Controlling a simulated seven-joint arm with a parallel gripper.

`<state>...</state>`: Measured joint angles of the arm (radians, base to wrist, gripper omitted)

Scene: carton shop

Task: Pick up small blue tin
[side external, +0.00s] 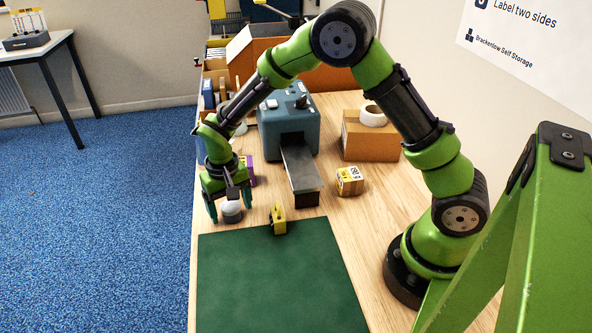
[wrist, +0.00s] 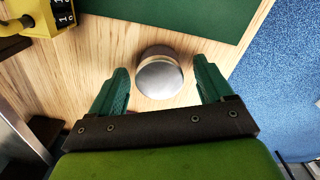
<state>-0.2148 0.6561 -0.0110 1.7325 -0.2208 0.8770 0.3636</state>
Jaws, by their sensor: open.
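A small round tin (side external: 231,213) stands on the wooden table near its left edge; its top looks pale and its side dark grey. In the wrist view the tin (wrist: 159,77) shows a plain silver-grey lid, and I can make out no clear blue on it. My gripper (side external: 229,206) is low over the tin, pointing down. In the wrist view my gripper (wrist: 161,68) is open, with one green finger on each side of the tin and a gap to each.
A green mat (side external: 275,275) lies in front, with a yellow number stamp (side external: 278,219) at its back edge. A blue-grey machine (side external: 288,128) with a dark chute (side external: 300,170) stands behind. A purple item (side external: 250,170) stands behind my gripper.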

